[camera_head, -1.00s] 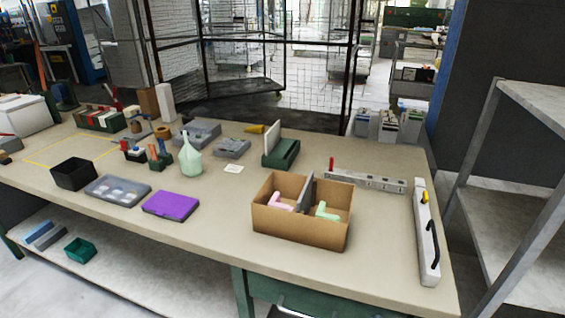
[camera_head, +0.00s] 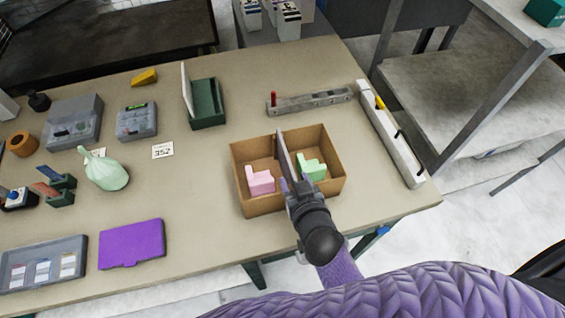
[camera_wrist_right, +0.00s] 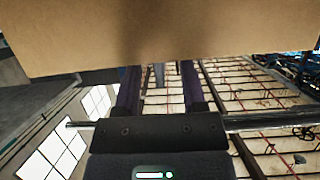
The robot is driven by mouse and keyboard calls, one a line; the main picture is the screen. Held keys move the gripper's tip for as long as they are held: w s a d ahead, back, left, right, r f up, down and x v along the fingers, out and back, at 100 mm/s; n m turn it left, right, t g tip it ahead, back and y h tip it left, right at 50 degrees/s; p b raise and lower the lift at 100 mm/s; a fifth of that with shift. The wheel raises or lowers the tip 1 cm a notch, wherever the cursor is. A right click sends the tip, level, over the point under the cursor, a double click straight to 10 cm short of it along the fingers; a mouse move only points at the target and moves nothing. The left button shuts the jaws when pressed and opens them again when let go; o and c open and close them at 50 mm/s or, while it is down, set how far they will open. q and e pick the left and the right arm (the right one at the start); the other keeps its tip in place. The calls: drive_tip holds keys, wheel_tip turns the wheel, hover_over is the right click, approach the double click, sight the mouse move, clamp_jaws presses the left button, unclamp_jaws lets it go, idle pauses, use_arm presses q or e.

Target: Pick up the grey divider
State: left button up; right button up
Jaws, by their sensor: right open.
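The grey divider (camera_head: 284,153) stands upright across the middle of an open cardboard box (camera_head: 331,152). A pink foam piece (camera_head: 261,182) lies in the left compartment, and a mint green one (camera_head: 311,168) lies in the right. My right gripper (camera_head: 289,187) is at the near end of the divider, over the box's near wall, and partly covers both. In the right wrist view the open gripper (camera_wrist_right: 160,85) has its two fingers apart, with a cardboard wall (camera_wrist_right: 160,35) across the top. Whether the divider is between the fingers is unclear. My left gripper is out of view.
A metal bar with a red knob (camera_head: 309,102) lies behind the box, and a long pale bar (camera_head: 392,137) lies to its right.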

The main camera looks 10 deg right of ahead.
sight(286, 167)
drive_tip(key=x, duration=0.3)
drive_tip(key=shift+w+f, duration=0.25)
drive_tip(key=shift+f, duration=0.05)
clamp_jaws()
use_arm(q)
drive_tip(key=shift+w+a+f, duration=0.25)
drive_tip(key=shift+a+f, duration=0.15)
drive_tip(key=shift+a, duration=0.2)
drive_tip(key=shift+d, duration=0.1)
